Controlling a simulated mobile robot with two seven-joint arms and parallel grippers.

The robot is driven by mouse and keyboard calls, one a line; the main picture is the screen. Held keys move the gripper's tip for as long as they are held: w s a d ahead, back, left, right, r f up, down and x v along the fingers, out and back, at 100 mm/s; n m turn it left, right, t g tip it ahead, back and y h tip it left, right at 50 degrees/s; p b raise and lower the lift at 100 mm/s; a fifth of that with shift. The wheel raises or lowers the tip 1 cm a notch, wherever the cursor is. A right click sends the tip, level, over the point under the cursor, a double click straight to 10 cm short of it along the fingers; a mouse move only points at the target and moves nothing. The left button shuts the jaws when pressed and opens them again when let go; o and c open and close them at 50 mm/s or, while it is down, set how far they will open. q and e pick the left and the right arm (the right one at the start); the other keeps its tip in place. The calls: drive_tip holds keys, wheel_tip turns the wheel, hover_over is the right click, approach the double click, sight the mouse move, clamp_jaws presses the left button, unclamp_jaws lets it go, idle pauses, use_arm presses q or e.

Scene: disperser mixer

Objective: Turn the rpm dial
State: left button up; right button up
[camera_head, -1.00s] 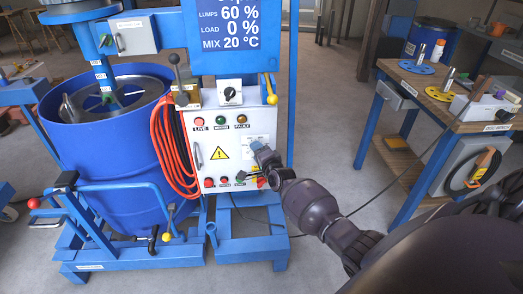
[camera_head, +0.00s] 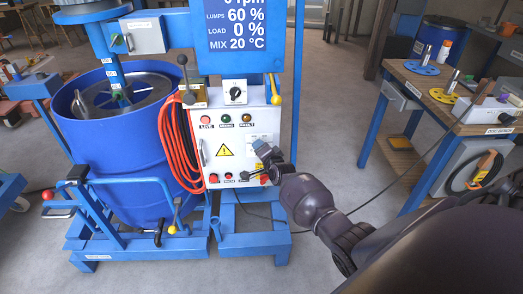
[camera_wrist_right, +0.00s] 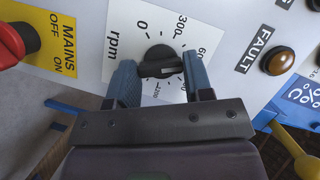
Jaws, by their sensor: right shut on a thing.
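The rpm dial (camera_wrist_right: 160,61) is a black knob on a white scale plate, with its grip bar lying nearly crosswise in the right wrist view. My right gripper (camera_wrist_right: 160,78) is shut on it, with one blue finger on each side of the knob. In the head view my right gripper (camera_head: 262,153) is at the right side of the white control panel (camera_head: 205,140) and hides the dial. My left gripper is not in view.
The FAULT lamp (camera_wrist_right: 278,60) and the red MAINS switch (camera_wrist_right: 12,42) flank the dial. A yellow-knobbed lever (camera_head: 275,97) stands at the panel's upper right. Orange hose (camera_head: 178,150) hangs left, beside the blue drum (camera_head: 115,150). A workbench (camera_head: 455,100) stands right.

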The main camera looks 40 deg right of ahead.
drive_tip(key=o, duration=0.9)
use_arm(q)
drive_tip(key=p, duration=0.1)
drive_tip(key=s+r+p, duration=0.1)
drive_tip(key=p, duration=0.1)
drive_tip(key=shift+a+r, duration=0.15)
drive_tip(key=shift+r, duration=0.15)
use_arm(e)
drive_tip(key=v, duration=1.1)
drive_tip(key=shift+w, duration=0.1)
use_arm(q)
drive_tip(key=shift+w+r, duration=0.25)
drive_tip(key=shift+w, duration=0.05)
